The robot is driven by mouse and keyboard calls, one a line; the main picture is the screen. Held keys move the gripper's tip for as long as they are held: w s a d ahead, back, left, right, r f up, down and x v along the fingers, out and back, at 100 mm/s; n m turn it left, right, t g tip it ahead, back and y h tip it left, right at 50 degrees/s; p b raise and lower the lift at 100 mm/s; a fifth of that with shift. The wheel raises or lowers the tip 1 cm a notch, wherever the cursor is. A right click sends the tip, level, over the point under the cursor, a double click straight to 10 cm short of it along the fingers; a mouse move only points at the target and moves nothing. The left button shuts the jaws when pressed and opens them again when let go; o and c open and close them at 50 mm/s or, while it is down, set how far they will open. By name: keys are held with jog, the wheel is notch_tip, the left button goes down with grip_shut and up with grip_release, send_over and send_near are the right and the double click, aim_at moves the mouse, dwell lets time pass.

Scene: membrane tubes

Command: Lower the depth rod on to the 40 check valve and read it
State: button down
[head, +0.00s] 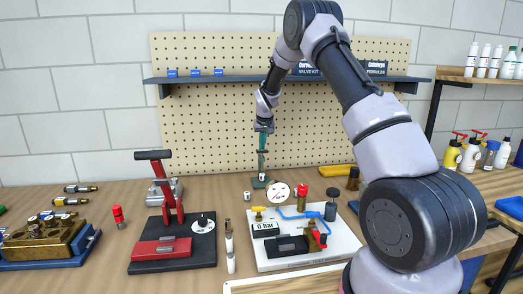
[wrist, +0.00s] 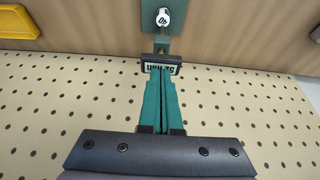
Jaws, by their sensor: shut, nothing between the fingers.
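My gripper (wrist: 161,75) is shut and empty, its two teal fingers side by side. It also shows in the head view (head: 263,143), pointing down over a small teal stand (head: 261,183) at the back of the bench. Just beyond the fingertips in the wrist view is a dark block (wrist: 147,59) with a white label, upside down, that seems to read "32 MIN"; I take it for part of the depth rod's gauge. I cannot tell whether the fingertips touch it. Past it, a white-topped check valve marked 40 (wrist: 164,17) sits on the teal base (wrist: 151,10). The rod's tip is hidden.
A white test board (head: 305,258) with a dial, blue tubing and a "0 bar" display is right of centre. A red press (head: 170,215) on a dark base is left. A shelf (head: 220,79) crosses the pegboard behind my arm. A yellow object (wrist: 18,22) is top left.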

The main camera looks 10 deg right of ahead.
jog(key=shift+f, duration=0.8)
jog(key=shift+r, duration=3)
jog(key=shift+r, duration=0.1)
jog(key=s+d+r+m+t+y, duration=0.1)
jog(key=s+d+r, duration=0.1)
jog(key=s+r, duration=0.85)
jog(key=s+d+r+m, duration=0.1)
jog(key=s+d+r, duration=0.2)
jog(key=s+r, duration=0.75)
jog(key=s+r+m+t+y, duration=0.1)
jog(key=s+m, duration=0.1)
jog(key=s, duration=2.6)
jog(key=shift+d+r+t, duration=0.3)
jog(key=shift+d, duration=0.1)
